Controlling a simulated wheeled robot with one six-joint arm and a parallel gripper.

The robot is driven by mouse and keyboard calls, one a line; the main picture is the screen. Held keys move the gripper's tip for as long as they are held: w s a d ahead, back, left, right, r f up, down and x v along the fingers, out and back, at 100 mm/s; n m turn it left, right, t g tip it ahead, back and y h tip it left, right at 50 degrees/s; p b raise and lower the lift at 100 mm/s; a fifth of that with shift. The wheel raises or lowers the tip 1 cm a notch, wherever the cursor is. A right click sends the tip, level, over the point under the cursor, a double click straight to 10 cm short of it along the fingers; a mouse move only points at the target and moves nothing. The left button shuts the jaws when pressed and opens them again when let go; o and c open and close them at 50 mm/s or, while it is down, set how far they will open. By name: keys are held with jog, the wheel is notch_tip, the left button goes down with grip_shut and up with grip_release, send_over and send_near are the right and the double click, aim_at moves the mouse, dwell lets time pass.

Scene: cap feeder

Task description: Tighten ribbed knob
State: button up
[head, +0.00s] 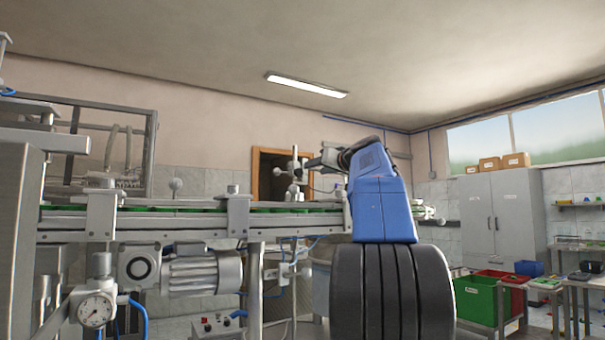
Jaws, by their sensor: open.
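My gripper (314,161) is at the end of my blue arm, pointing left above the conveyor rail. It is small in the view and partly hidden by my own wrist; its fingers are open. Just left of it stands a thin grey post (295,168) with a clamp and small round knobs, one of them a grey knob (277,171) on its left side. Other round grey knobs stand along the rail, one at the left (175,185) and one further right (232,188). Ribs are too small to make out on any knob. I cannot tell whether the gripper touches the post.
The conveyor (185,222) with green caps runs across the left and middle. A motor (200,272) and a pressure gauge (96,309) hang below it. Space above the conveyor is open.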

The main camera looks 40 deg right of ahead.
aim_at(300, 172)
jog(key=x, duration=1)
jog(key=shift+w, duration=0.35)
jog(key=c, duration=1.1)
